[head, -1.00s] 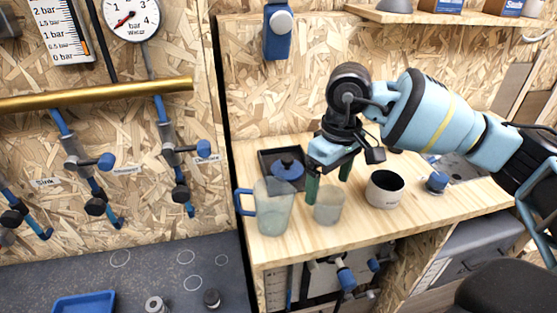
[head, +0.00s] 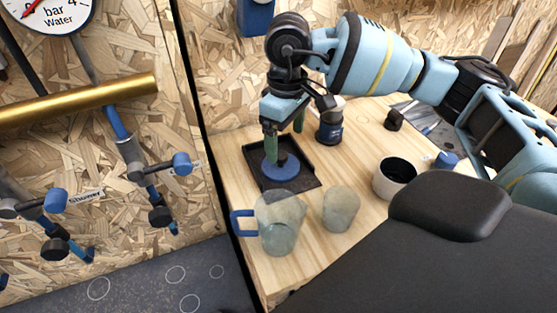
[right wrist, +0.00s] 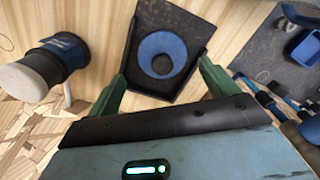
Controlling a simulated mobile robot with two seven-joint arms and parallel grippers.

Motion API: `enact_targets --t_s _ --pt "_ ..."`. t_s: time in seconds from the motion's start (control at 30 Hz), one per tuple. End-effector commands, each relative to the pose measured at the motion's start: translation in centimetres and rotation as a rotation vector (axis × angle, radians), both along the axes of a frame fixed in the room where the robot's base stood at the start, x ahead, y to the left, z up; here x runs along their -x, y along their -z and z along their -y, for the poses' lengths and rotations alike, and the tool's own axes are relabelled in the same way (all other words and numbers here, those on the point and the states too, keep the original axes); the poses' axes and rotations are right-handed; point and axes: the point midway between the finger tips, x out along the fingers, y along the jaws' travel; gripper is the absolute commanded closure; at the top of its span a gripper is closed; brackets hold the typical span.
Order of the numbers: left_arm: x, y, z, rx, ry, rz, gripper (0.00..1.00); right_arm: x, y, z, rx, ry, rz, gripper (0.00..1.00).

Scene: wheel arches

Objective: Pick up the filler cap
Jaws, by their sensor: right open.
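The filler cap (head: 281,172) is a round blue disc with a dark knob in its middle. It lies in a square black tray (head: 306,183) on the wooden worktop. My right gripper (head: 284,141) is open and empty above the cap, with its green fingers pointing down. In the right wrist view the cap (right wrist: 174,43) shows beyond and between the two fingertips (right wrist: 163,78). The fingers look apart from it. In the head view one finger partly covers the knob. My left gripper is not in view.
A clear jug (head: 279,238) with a blue handle and a clear cup (head: 341,209) stand in front of the tray. A white pot (head: 394,178) stands to the right. A dark bottle (head: 329,128) with a blue label stands behind, near the gripper.

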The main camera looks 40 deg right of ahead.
Motion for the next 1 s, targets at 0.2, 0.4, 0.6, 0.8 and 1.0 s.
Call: enact_targets --t_s 0.2,0.4,0.6,0.8,1.0 --pt "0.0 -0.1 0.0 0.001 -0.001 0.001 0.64 0.0 1.9 0.0 -0.001 0.0 -0.001 0.14" --pt "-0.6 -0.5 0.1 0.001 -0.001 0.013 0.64 -0.1 2.7 -0.1 0.0 0.0 -0.001 0.14" --pt "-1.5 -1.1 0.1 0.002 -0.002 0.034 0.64 -0.4 5.5 -0.4 -0.001 0.0 -0.001 0.14" --pt "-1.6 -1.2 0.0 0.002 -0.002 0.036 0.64 -0.4 7.0 -0.3 -0.001 0.001 0.0 0.14" --pt "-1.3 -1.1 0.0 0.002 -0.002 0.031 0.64 -0.4 7.1 -0.3 -0.001 0.001 0.0 0.14"
